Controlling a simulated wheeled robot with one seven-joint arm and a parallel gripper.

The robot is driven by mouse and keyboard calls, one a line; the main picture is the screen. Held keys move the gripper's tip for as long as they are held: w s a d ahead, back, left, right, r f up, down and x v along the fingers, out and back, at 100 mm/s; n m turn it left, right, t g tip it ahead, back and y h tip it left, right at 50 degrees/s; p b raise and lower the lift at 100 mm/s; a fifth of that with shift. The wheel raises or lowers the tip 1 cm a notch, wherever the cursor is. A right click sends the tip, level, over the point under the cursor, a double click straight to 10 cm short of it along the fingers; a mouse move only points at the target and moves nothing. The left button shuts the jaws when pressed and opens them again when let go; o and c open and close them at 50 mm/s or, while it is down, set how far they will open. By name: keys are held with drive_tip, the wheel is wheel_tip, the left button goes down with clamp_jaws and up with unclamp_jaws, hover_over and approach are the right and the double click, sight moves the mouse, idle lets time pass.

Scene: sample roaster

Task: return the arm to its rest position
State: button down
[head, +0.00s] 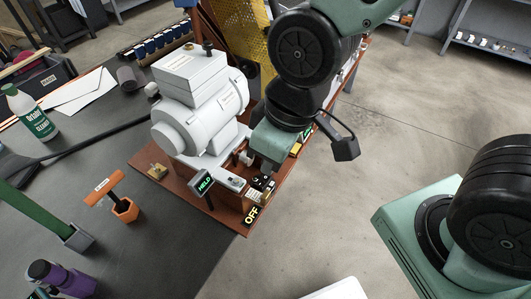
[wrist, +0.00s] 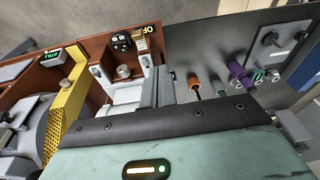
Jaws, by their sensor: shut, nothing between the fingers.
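My gripper (head: 262,168) is at the end of my green and black arm, which reaches down from the top of the head view. It hangs over the front right part of the white roaster (head: 192,108), close to its front fittings. The fingers are mostly hidden there by the green hand. In the wrist view my gripper (wrist: 164,86) shows grey fingers together, with nothing between them. I cannot tell whether the fingers touch the roaster.
The roaster stands on a brown base (head: 222,212) with a green "HELD" display (head: 204,183) and an "OFF" label (head: 252,215). On the dark table are an orange-handled tool (head: 104,190), a cleaner bottle (head: 29,113) and a purple item (head: 55,277). Open floor (head: 370,130) lies right.

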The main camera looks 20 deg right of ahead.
drive_tip(key=shift+m+g+h, duration=0.3)
drive_tip(key=shift+g+h, duration=0.4)
drive_tip(key=s+r, duration=0.1)
drive_tip(key=s+d+r, duration=0.1)
drive_tip(key=s, duration=0.1)
drive_tip(key=s+d, duration=0.1)
drive_tip(key=shift+s+d+r, duration=0.15)
drive_tip(key=shift+r, duration=0.25)
